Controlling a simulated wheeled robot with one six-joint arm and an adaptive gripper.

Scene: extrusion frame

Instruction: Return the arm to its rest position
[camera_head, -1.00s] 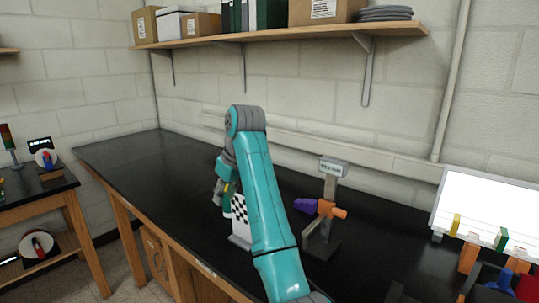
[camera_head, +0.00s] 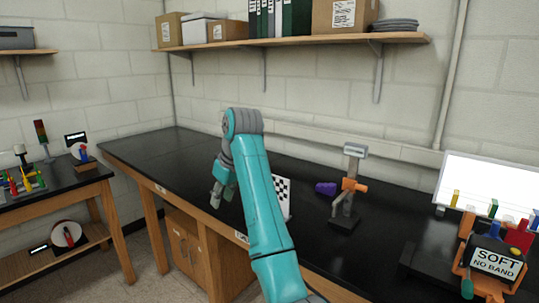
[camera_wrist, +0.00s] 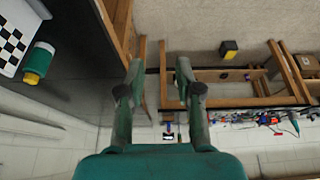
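My teal arm rises through the middle of the head view and bends down at its top. My gripper (camera_head: 217,194) hangs beyond the bend, by the front edge of the black bench (camera_head: 145,153). In the wrist view my gripper (camera_wrist: 160,72) has its two fingers apart, with nothing held between them. The checkered board (camera_head: 283,192) also shows just right of my arm in the head view.
A stand with an orange clamp (camera_head: 350,185) and a purple part (camera_head: 325,188) is on the bench right of my arm. A wooden side table (camera_head: 60,195) stands left across open floor.

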